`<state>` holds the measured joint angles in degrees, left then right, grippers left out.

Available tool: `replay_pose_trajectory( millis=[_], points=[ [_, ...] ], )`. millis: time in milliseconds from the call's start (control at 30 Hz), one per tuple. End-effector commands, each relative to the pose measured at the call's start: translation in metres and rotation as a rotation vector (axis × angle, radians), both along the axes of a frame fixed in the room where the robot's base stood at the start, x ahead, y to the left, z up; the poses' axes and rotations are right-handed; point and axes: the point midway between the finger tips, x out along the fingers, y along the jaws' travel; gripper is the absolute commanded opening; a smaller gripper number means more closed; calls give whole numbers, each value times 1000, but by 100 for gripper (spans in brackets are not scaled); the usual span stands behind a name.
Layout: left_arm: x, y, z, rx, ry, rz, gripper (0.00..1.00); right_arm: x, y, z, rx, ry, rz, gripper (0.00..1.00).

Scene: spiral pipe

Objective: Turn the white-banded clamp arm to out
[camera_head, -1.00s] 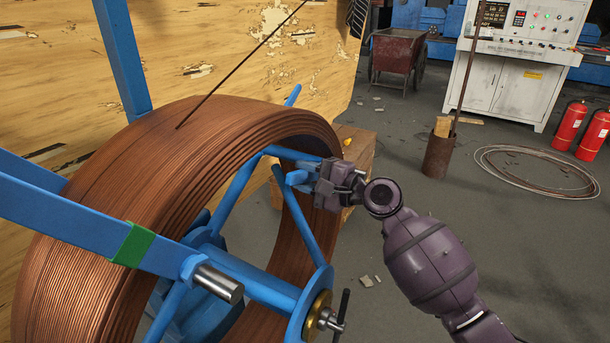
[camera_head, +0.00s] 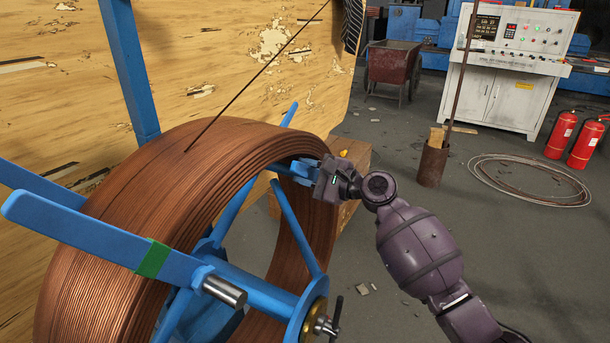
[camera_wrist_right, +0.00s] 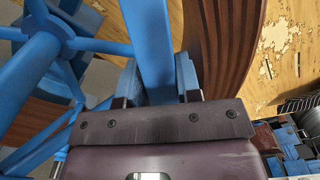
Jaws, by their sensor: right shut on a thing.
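A large copper-coloured coil (camera_head: 150,215) sits on a blue spoked reel (camera_head: 295,230). My right gripper (camera_head: 301,171) is at the upper right of the coil's near face, close to its inner edge. It is shut on a blue bar of the reel, which shows between its fingers (camera_wrist_right: 158,85) in the right wrist view as a blue clamp arm (camera_wrist_right: 148,40). No white band shows on that bar in either view. Another blue arm (camera_head: 85,232) with a green band (camera_head: 153,259) crosses the coil at the left. My left gripper is not in view.
A threaded hub with a brass ring (camera_head: 313,318) and a dark T-handle (camera_head: 335,318) sticks out at the reel's front. A wooden box (camera_head: 350,165) stands behind my gripper. A rusty pipe (camera_head: 431,165) stands at the right.

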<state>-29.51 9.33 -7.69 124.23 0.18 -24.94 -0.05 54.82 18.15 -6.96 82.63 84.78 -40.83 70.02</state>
Motion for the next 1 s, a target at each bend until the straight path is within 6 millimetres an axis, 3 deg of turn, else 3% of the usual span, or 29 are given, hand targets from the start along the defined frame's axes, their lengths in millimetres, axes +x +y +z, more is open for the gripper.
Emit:
replay_pose_trajectory(
  millis=[100, 133, 267, 667, 1000],
  points=[
    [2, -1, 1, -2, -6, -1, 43, 1, -1, 2, -1, -7, -2, 0],
    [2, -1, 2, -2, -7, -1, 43, 1, -1, 2, -1, -7, -2, 36],
    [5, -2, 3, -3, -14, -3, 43, 0, 0, 2, -1, -6, -2, 56],
    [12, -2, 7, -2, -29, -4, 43, -3, -5, 1, -1, -4, -1, 57],
    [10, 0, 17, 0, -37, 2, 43, -35, -52, 3, -1, -5, -3, 57]
  ],
)
